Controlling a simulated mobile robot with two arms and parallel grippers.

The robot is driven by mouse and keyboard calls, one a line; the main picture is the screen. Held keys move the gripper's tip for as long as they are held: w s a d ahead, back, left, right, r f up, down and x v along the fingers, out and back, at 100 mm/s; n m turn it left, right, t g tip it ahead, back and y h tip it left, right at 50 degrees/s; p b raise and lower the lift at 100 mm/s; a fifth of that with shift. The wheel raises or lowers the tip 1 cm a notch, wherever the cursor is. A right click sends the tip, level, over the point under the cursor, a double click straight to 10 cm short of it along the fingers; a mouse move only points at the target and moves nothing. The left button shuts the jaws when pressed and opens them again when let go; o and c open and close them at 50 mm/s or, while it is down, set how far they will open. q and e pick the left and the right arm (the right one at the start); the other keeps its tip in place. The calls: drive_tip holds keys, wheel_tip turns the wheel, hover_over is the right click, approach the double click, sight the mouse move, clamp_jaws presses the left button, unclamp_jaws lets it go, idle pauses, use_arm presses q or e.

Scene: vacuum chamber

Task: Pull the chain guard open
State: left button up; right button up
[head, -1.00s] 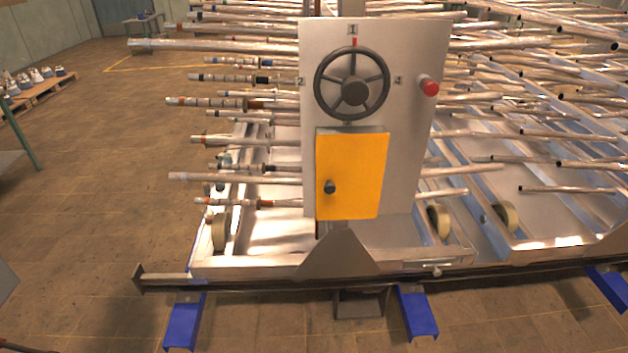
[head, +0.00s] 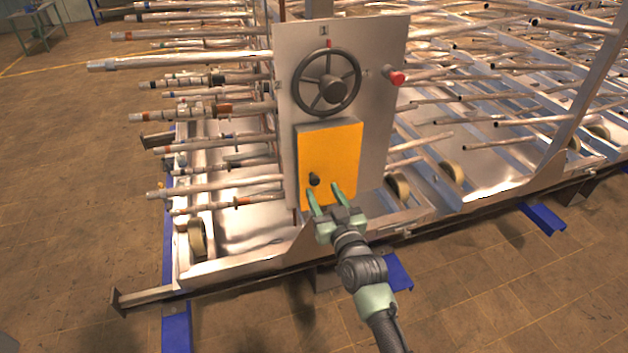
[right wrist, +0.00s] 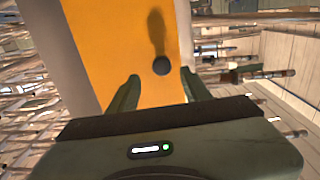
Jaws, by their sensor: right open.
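The chain guard is a yellow-orange panel (head: 338,158) on the upright grey plate, and it looks closed. A dark round knob (head: 314,179) sticks out low on its left side. My right gripper (head: 325,190) is open, its two green fingers pointing at the lower part of the guard, just below and right of the knob. In the right wrist view the knob (right wrist: 161,65) lies ahead, between the lines of the two fingers and beyond their tips, with the guard (right wrist: 110,35) behind it. Nothing is between the fingers. My left gripper is not in view.
A dark handwheel (head: 327,83) and a red button (head: 397,78) sit on the grey plate (head: 378,130) above the guard. Several metal rods stick out on both sides. A low rail (head: 150,293) runs in front; open floor lies before it.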

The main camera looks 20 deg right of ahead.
sight(316, 182)
drive_tip(key=w, duration=0.5)
drive_tip(key=shift+a+p, duration=0.25)
drive_tip(key=shift+p, duration=0.15)
drive_tip(key=shift+s, duration=0.1)
clamp_jaws()
drive_tip(key=shift+f, duration=0.1)
idle(0.8)
